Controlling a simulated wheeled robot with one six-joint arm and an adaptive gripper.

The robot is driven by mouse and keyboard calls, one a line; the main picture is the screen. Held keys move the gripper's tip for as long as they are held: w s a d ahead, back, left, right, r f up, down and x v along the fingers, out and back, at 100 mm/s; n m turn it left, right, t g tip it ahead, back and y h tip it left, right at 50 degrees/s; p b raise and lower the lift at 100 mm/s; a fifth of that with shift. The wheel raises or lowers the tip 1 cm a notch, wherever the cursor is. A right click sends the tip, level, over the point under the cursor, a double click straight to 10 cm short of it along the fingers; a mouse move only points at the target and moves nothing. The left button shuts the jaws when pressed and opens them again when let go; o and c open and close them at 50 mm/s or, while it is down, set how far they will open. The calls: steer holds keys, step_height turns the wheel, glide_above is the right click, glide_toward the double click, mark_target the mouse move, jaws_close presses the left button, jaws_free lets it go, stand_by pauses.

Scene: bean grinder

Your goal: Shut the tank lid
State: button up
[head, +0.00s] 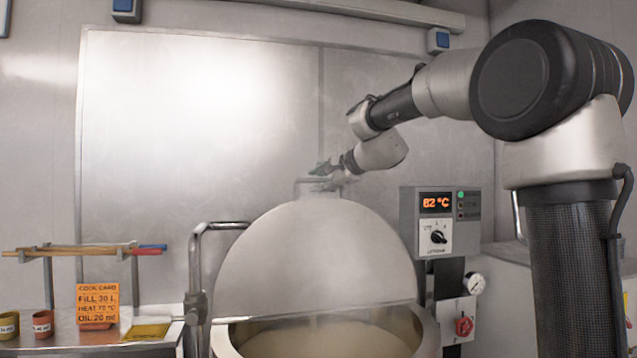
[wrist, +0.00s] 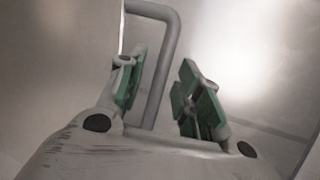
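The tank lid (head: 318,255) is a large pale grey metal disc. It stands raised and tilted up at the back of the round tank (head: 427,335), whose opening shows a pale content. A bent-bar lid handle (head: 303,181) sits at the lid's top edge; it also shows as a grey loop in the wrist view (wrist: 171,50). My gripper (head: 322,170) is at the handle. In the wrist view its two green-padded fingers (wrist: 162,88) are apart, with the handle bar appearing between them. A gap shows beside the bar, and I cannot tell whether either finger touches it.
A control box (head: 440,222) reading 82 °C stands right of the lid, above a red knob (head: 464,326) and a gauge (head: 475,284). A bent metal pipe (head: 195,265) rises at left. A side table holds an orange cook card (head: 97,302) and small cups (head: 42,323).

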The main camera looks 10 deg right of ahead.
steer(key=shift+w+a+f, duration=0.2)
steer(key=shift+w+a, duration=0.1)
steer(key=shift+w, duration=0.25)
steer(key=shift+c, duration=0.2)
jaws_close()
steer(key=shift+s, duration=0.1)
